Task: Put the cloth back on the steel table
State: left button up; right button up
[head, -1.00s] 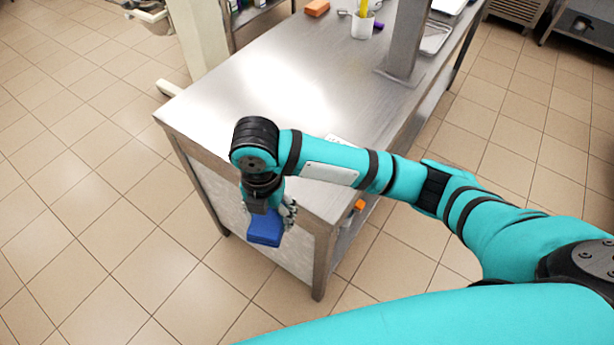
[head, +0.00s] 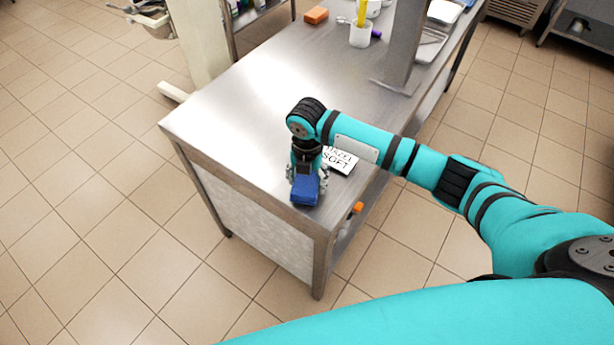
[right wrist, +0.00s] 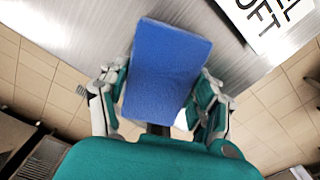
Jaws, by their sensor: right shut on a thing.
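The blue folded cloth (head: 304,191) is held in my right gripper (head: 306,184), over the near end of the steel table (head: 255,165). In the right wrist view the cloth (right wrist: 168,65) sits between the two fingers of the right gripper (right wrist: 160,98), which are shut on it. Part of the steel table top (right wrist: 110,20) shows behind it. I cannot tell whether the cloth touches the table top or is just above it. My left gripper is not in view.
A white card with black lettering (head: 340,160) lies on the table close to the right gripper. Farther back are an orange block (head: 316,15), a white cup (head: 360,35), a metal post (head: 402,45) and trays (head: 431,45). The table's left part is clear.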

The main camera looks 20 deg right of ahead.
aim_at(307, 178)
jog(key=shift+f, duration=0.5)
jog(key=shift+f, duration=0.1)
jog(key=o, duration=1.1)
jog(key=shift+o, duration=0.2)
jog(key=shift+w+r, duration=0.1)
jog(key=shift+r, duration=0.35)
notch_tip(307, 178, up, 11)
jog(key=b, duration=0.2)
jog(key=shift+r, duration=0.15)
